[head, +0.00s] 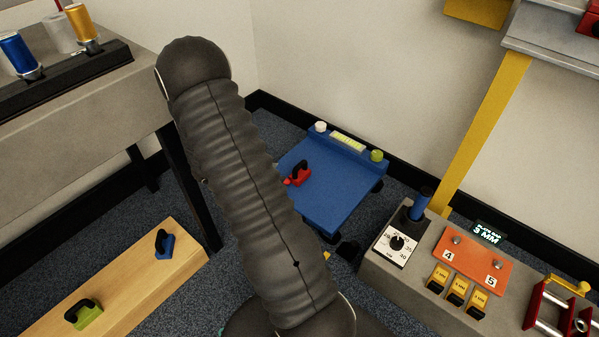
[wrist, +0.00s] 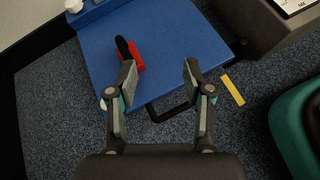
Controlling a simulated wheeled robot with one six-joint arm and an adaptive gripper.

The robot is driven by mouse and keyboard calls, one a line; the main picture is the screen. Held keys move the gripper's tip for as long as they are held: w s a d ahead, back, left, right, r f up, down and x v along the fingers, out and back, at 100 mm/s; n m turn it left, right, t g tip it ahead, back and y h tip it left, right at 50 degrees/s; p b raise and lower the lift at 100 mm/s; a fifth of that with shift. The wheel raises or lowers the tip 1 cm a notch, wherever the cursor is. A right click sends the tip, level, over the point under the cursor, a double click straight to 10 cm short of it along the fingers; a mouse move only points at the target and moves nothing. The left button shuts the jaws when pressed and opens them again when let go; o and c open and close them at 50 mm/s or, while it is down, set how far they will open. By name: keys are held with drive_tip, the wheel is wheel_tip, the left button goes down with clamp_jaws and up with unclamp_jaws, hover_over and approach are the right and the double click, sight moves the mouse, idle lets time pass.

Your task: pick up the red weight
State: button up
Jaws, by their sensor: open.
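The red weight (head: 300,174) has a black handle and sits on a blue platform (head: 340,197) in the head view. It also shows in the wrist view (wrist: 137,62), near the platform's left side, partly behind my left finger. My gripper (wrist: 158,76) is open with nothing between its fingers. It appears above the platform's near edge, with the weight just beyond and left of the left finger. In the head view my arm hides part of the platform's left side, and the gripper cannot be made out.
A wooden bench (head: 130,285) holds a blue weight (head: 165,244) and a green weight (head: 84,314). A grey control console (head: 400,270) stands right of the platform. A grey table (head: 90,95) with spools is at left. A yellow strip (wrist: 232,90) lies on the carpet.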

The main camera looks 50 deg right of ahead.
drive_tip(key=w+d+f+n+t+h, duration=0.25)
drive_tip(key=w+d+f+n, duration=0.2)
drive_tip(key=f+n, duration=0.3)
approach(300, 163)
drive_tip(key=shift+t, duration=0.35)
drive_tip(key=x, duration=0.5)
drive_tip(key=shift+s+f, duration=0.2)
drive_tip(key=shift+f, duration=0.2)
drive_tip(key=x, duration=0.5)
drive_tip(key=shift+s+f, duration=0.15)
drive_tip(key=shift+a, duration=0.1)
clamp_jaws()
